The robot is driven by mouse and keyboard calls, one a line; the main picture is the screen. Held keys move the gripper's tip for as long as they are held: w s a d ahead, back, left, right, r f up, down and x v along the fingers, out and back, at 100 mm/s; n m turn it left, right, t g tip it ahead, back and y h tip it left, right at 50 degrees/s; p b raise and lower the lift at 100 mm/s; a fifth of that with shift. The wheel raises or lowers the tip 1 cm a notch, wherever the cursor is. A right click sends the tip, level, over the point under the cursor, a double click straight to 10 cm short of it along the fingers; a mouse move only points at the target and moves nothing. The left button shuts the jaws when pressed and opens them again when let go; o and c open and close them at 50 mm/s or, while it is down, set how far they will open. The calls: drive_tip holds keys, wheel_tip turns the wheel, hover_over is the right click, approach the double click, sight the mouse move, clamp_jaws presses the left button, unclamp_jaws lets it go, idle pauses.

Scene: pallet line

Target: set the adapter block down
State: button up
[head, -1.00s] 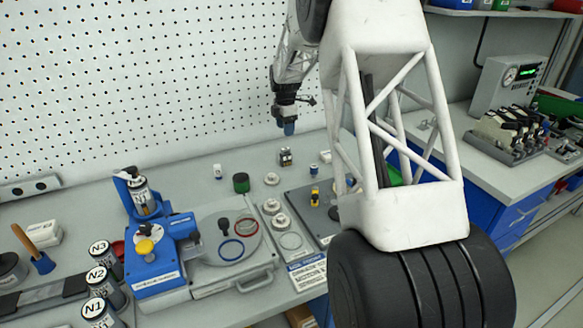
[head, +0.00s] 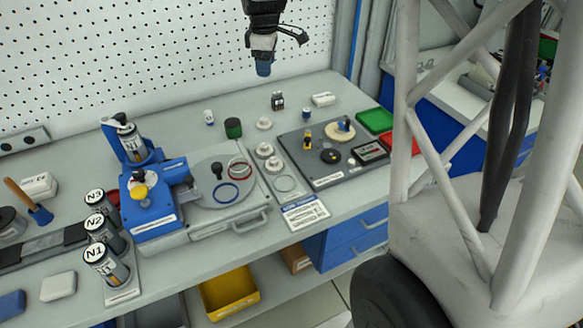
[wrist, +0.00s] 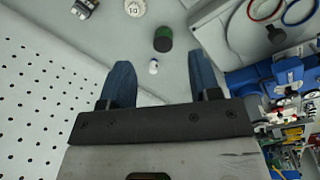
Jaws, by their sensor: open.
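A small dark and silver block (head: 278,100), which I take to be the adapter block, stands on the grey bench towards the back, near the pegboard. It also seems to show at the top left edge of the wrist view (wrist: 84,8). My gripper (head: 263,68) hangs above the back of the bench, up and slightly left of that block in the head view. In the wrist view my gripper's two blue fingers (wrist: 161,80) are spread apart with nothing between them. A small white bottle (wrist: 154,66) and a green-black cap (wrist: 163,40) show on the bench beyond the fingers.
A blue fixture (head: 152,205) and a grey plate with rings stand at centre left, near labelled canisters (head: 106,265). Round white pieces (head: 265,150) lie in a row. A dark board (head: 330,178) with small parts and green and red trays is right of them. The pegboard rises behind.

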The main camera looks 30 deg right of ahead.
drive_tip(key=s+a+r+m, duration=0.2)
drive_tip(key=s+a+m, duration=0.15)
drive_tip(key=s, duration=0.65)
drive_tip(key=s+a+r+m, duration=0.2)
drive_tip(key=s+a, duration=0.2)
drive_tip(key=s, duration=0.5)
drive_tip(key=s+a+f+m, duration=0.1)
drive_tip(key=s+f+m, duration=0.1)
drive_tip(key=s, duration=0.7)
drive_tip(key=s+a+f+m+t, duration=0.1)
drive_tip(key=s+a+f+m, duration=0.1)
drive_tip(key=s, duration=0.8)
drive_tip(key=shift+a+f+m+t, duration=0.3)
drive_tip(key=shift+f+m, duration=0.15)
drive_tip(key=shift+m, duration=0.7)
